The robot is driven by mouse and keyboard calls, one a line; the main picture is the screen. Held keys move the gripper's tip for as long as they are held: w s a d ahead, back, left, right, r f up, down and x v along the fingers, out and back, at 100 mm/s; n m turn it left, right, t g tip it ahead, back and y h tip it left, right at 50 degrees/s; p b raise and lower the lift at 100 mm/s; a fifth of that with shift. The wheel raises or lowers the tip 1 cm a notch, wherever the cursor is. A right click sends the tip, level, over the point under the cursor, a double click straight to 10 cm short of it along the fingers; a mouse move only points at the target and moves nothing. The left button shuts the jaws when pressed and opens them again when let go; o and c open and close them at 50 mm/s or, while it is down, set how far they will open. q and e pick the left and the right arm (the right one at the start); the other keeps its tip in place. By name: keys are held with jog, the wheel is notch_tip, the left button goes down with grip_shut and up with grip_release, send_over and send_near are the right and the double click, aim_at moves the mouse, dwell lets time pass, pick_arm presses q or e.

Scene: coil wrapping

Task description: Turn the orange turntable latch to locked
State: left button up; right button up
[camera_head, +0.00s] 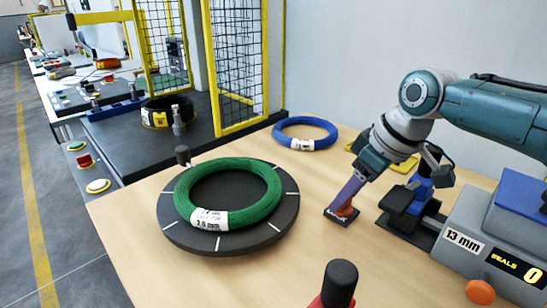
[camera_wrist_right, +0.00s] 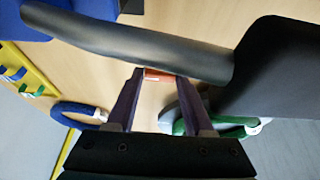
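The orange latch (camera_head: 346,211) sits on a small dark base on the wooden table, to the right of the black turntable (camera_head: 240,238). The base has a white label, too small to read here. My right gripper (camera_head: 343,205) reaches down to the latch with its purple fingers, which partly hide it. In the right wrist view the fingers stand apart, with the orange latch (camera_wrist_right: 158,75) between their tips. I cannot tell whether they press on it. A green coil (camera_head: 265,195) with a white label lies on the turntable. My left gripper is not in view.
A blue coil (camera_head: 322,126) lies behind on the table. A grey box marked "13 mm" and "SEALS 0" (camera_head: 470,250) stands at right. A red-and-black handle (camera_head: 340,278) rises at the front. A yellow mesh guard (camera_head: 237,60) stands at the back.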

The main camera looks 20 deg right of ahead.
grip_shut()
